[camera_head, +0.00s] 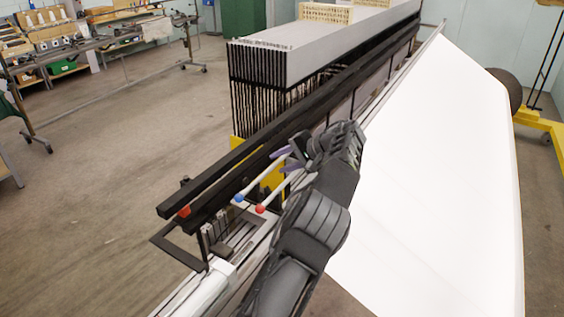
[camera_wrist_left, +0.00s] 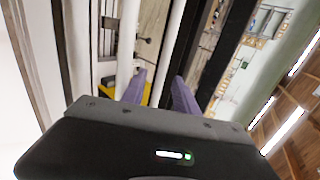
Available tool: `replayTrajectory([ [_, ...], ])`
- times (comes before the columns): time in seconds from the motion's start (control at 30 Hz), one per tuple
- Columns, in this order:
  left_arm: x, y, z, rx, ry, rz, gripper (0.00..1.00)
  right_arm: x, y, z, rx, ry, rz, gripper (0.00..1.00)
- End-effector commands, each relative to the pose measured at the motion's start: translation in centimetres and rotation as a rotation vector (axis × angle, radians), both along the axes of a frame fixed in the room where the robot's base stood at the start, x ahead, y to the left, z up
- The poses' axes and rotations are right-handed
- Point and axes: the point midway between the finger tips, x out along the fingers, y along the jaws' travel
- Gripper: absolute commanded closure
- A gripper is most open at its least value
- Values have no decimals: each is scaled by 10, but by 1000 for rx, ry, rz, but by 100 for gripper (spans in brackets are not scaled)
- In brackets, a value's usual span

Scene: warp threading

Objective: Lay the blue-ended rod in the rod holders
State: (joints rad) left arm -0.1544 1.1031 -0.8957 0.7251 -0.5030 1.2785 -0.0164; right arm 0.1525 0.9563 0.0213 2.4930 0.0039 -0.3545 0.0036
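The blue-ended rod (camera_head: 252,188) is white with a blue ball at its lower left end and runs up and right along the machine. My left gripper (camera_head: 286,160) is at its upper visible part, with two purple fingers set apart. In the left wrist view a white rod (camera_wrist_left: 168,42), on the black beam's side, passes between the fingertips of the gripper (camera_wrist_left: 160,80), which look open around it. The red-ended rod (camera_head: 272,196) lies beside it, toward the white sheet. I cannot tell the rod holders for certain; dark upright parts (camera_head: 206,238) stand near the coloured ends. My right gripper is out of view.
A long black beam (camera_head: 250,160) runs along the rods' left side. A yellow part (camera_head: 270,178) lies below them. The wide white sheet (camera_head: 430,190) slopes away to the right. A grey-topped rack (camera_head: 320,50) of dark vertical strips stands behind. Open floor lies at left.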

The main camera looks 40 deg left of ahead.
Motion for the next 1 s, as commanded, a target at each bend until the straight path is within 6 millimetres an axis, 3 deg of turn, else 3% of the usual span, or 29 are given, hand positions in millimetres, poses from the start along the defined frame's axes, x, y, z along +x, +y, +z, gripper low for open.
replayTrajectory([
  [0.33, 6, -40, 29, -1, -4, -4, 63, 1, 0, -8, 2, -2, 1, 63],
  [0.5, 7, -57, 46, 2, -1, -3, 63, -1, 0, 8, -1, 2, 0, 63],
  [1.0, 7, -61, 46, 0, -2, -1, 63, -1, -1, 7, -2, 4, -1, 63],
])
